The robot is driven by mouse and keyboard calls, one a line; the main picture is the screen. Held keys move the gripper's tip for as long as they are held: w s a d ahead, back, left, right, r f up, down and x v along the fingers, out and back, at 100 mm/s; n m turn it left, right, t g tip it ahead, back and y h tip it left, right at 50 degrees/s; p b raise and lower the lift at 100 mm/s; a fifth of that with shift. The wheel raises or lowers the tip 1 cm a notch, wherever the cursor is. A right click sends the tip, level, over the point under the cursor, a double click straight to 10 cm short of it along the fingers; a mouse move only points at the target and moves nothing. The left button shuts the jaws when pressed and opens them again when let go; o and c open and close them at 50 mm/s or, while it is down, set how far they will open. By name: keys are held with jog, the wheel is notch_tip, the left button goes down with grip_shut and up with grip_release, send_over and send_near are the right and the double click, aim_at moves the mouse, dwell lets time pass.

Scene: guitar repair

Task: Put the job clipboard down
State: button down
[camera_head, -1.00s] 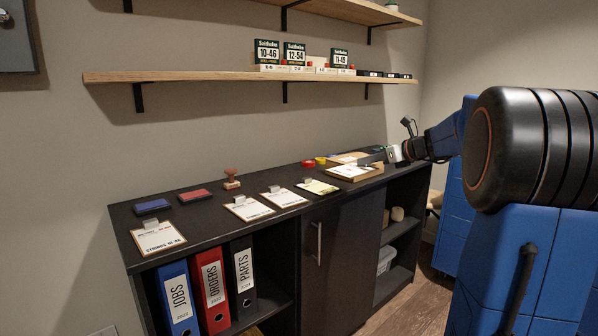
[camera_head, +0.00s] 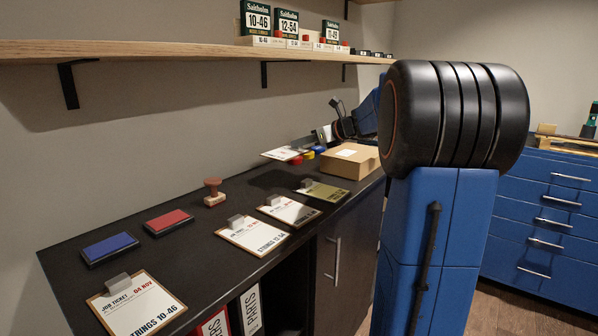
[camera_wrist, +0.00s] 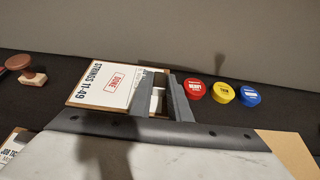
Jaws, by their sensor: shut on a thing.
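The job clipboard (camera_wrist: 108,84), marked STRINGS 11-49 with a red DONE stamp, is between the fingers of my gripper (camera_wrist: 172,98) in the wrist view. My gripper is shut on its clip end; the fingers hide part of the sheet. In the head view the clipboard (camera_head: 281,153) lies roughly flat over the back of the dark countertop (camera_head: 180,262), left of my gripper (camera_head: 318,137). I cannot tell whether it touches the countertop.
Red (camera_wrist: 195,90), yellow (camera_wrist: 222,93) and blue (camera_wrist: 249,95) round tins stand right of the clipboard. A cardboard box (camera_head: 351,160) is beside them. A wooden stamp (camera_head: 213,192), ink pads (camera_head: 110,247) and several other clipboards (camera_head: 253,235) occupy the countertop. A shelf (camera_head: 180,50) runs above.

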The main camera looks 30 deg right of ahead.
aim_at(303, 177)
notch_tip(303, 177, down, 9)
jog(key=shift+f, duration=0.1)
dwell(0.4)
jog(key=shift+f, duration=0.15)
jog(key=c, duration=1.7)
grip_release()
jog(key=shift+o, duration=0.2)
jog(key=shift+s+d+r, duration=0.1)
jog(key=shift+s+r, duration=0.1)
jog(key=shift+r, duration=0.05)
jog(key=v, duration=1.1)
jog(key=shift+s, duration=0.3)
